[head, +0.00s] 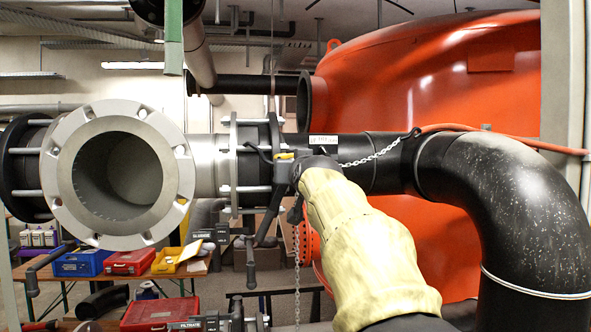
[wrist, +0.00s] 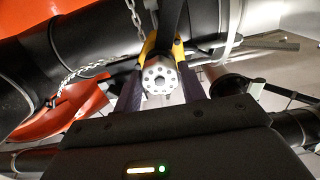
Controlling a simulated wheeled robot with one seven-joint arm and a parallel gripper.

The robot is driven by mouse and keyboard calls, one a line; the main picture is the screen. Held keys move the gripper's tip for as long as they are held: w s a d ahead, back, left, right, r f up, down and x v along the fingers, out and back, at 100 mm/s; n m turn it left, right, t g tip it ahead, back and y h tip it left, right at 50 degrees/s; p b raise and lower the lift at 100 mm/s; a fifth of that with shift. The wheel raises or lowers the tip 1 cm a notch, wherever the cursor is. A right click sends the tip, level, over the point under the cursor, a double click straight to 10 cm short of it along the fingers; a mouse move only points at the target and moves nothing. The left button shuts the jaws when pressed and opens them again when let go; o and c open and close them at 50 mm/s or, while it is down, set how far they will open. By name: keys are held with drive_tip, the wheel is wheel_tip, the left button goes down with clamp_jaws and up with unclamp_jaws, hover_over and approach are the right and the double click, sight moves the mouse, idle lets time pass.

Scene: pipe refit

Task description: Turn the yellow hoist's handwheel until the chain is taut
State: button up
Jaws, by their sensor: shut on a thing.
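The yellow hoist (head: 285,156) hangs by the black pipe, mostly hidden behind my gripper in the head view. In the wrist view its yellow body (wrist: 147,47) shows behind a pale round handwheel (wrist: 160,80) with a ring of holes. My gripper (wrist: 161,88) has one dark finger on each side of the handwheel and is shut on it. A chain (head: 375,156) runs from near the hoist up right to a loop around the pipe, with a slight bend; the wrist view shows it too (wrist: 85,69). Whether it is fully taut I cannot tell.
A loose chain (head: 297,275) hangs below the hoist. A grey flanged valve body (head: 185,160) stands open at left. The large red vessel (head: 430,85) and a thick black elbow pipe (head: 515,195) close in the right side. A bench with boxes (head: 130,262) is behind.

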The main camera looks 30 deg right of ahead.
drive_tip(key=shift+m, duration=0.5)
drive_tip(key=m+p, duration=0.2)
drive_tip(key=m, duration=0.9)
drive_tip(key=shift+m, duration=0.4)
drive_tip(key=o, duration=1)
drive_tip(key=shift+c, duration=0.2)
